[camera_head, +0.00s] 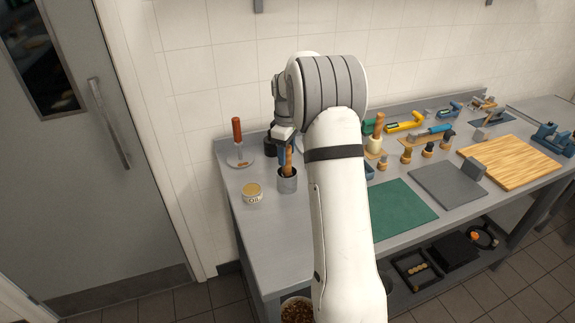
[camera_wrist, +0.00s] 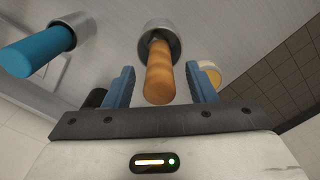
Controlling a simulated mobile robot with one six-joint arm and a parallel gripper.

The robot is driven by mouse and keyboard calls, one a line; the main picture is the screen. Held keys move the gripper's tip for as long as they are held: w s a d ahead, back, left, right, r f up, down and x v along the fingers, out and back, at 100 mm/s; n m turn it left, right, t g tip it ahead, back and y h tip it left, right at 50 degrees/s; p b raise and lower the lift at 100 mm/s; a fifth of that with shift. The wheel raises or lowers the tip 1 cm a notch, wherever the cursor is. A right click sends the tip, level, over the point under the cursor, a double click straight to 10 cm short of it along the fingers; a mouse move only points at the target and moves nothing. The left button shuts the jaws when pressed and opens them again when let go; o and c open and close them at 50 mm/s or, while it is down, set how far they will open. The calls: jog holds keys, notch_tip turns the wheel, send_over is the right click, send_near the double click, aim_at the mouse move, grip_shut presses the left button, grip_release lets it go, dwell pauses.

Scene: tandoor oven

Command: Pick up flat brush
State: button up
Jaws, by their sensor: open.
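A brush with an orange-brown wooden handle (camera_wrist: 159,80) stands handle-up in a grey metal cup (camera_wrist: 160,32) in the wrist view. Its bristle end is hidden in the cup, so I cannot tell whether it is flat. My gripper (camera_wrist: 162,82) is open, with one blue finger on each side of the handle and gaps between. In the head view the handle (camera_head: 289,160) rises from the cup (camera_head: 287,183) near the bench's left end. My gripper (camera_head: 284,150) is there at the handle, partly hidden by my wrist.
A round labelled tin (camera_head: 252,193) stands left of the cup. A red-handled tool (camera_head: 237,131) stands behind it. A blue handle (camera_wrist: 30,52) in another holder lies left in the wrist view. A green mat (camera_head: 402,209) and wooden board (camera_head: 508,163) lie to the right.

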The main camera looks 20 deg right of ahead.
jog(key=shift+f, duration=0.8)
jog(key=shift+c, duration=0.3)
jog(key=c, duration=1)
